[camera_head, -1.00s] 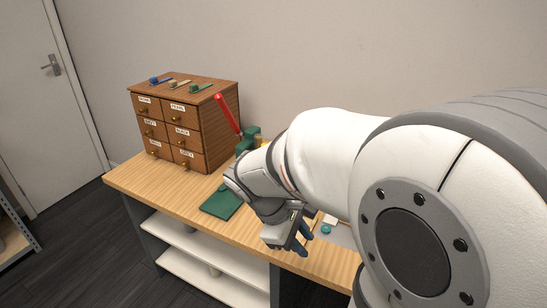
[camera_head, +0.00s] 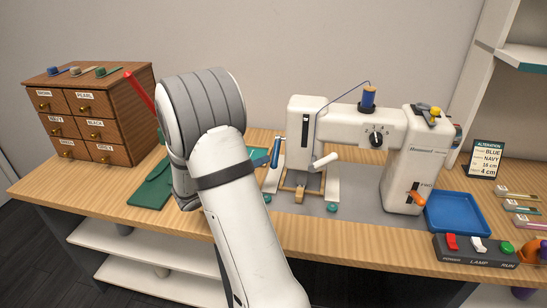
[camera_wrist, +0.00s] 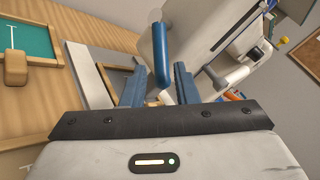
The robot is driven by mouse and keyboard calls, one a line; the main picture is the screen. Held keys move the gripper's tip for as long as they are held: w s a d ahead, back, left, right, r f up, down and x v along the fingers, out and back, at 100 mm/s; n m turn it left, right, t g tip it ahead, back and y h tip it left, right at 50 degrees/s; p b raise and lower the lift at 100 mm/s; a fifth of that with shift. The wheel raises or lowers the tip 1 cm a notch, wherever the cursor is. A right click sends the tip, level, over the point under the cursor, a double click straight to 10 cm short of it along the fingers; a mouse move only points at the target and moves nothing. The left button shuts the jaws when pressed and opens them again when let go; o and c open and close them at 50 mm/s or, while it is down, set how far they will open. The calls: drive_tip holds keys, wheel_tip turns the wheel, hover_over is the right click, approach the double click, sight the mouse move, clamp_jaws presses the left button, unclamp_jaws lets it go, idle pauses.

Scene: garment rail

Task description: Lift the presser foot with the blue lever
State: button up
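The white sewing machine (camera_head: 307,117) stands on the table. Its blue lever (camera_head: 276,152) is on the left side of the machine's head. In the wrist view the lever (camera_wrist: 160,52) hangs down, and its lower end shows between the two blue fingers of my gripper (camera_wrist: 158,84). The fingers are apart, with space on both sides of the lever; I cannot tell whether either touches it. In the head view my arm hides most of the gripper. The presser foot area (camera_head: 299,194) is small, low under the head, and its height is unclear.
A blue tray (camera_head: 455,213), a switch box (camera_head: 474,250) and an order card (camera_head: 486,158) are at the right. A white crank-like handle (camera_head: 325,161) projects near the lever.

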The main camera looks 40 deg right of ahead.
sight(278, 152)
drive_tip(key=d, duration=0.4)
drive_tip(key=shift+c, duration=0.6)
clamp_jaws()
